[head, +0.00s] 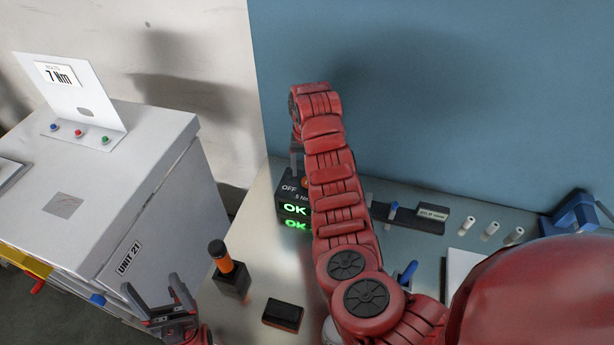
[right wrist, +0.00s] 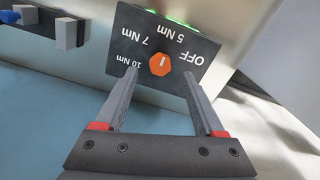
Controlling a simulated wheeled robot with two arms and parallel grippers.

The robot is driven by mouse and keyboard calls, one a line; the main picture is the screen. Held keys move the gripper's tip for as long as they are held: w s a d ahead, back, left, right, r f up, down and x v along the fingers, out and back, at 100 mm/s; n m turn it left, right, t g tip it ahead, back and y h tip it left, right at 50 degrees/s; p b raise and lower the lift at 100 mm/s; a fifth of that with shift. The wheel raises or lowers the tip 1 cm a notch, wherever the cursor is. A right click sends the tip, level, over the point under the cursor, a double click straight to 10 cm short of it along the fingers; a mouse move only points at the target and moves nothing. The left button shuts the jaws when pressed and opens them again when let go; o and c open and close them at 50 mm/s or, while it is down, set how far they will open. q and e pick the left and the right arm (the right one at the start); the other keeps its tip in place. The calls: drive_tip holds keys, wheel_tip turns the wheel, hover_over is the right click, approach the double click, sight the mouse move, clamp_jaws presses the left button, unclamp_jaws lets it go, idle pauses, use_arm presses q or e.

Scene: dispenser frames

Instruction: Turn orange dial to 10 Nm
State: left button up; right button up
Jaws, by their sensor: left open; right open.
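The orange dial (right wrist: 161,65) sits on a dark control box (right wrist: 178,48) in the right wrist view, with labels OFF, 5 Nm, 7 Nm and 10 Nm around it. A short white mark shows on the dial; I cannot tell exactly which label it points to. My right gripper (right wrist: 158,72) is open, its fingertips on either side of the dial; contact is unclear. In the head view my right arm hides part of the box (head: 287,188), with a green OK lit on its front. My left gripper (head: 149,283) is open and empty at the lower left.
A grey cabinet (head: 95,190) marked UNIT 21 stands left, with a 7 Nm sign (head: 60,75) and coloured buttons. An orange-and-black tool (head: 227,268) and a black block (head: 283,315) stand on the metal bench. A blue wall (head: 450,90) rises behind.

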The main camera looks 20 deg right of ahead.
sight(307, 182)
drive_tip(key=shift+f+p, duration=0.35)
drive_tip(key=shift+f, duration=1.45)
clamp_jaws()
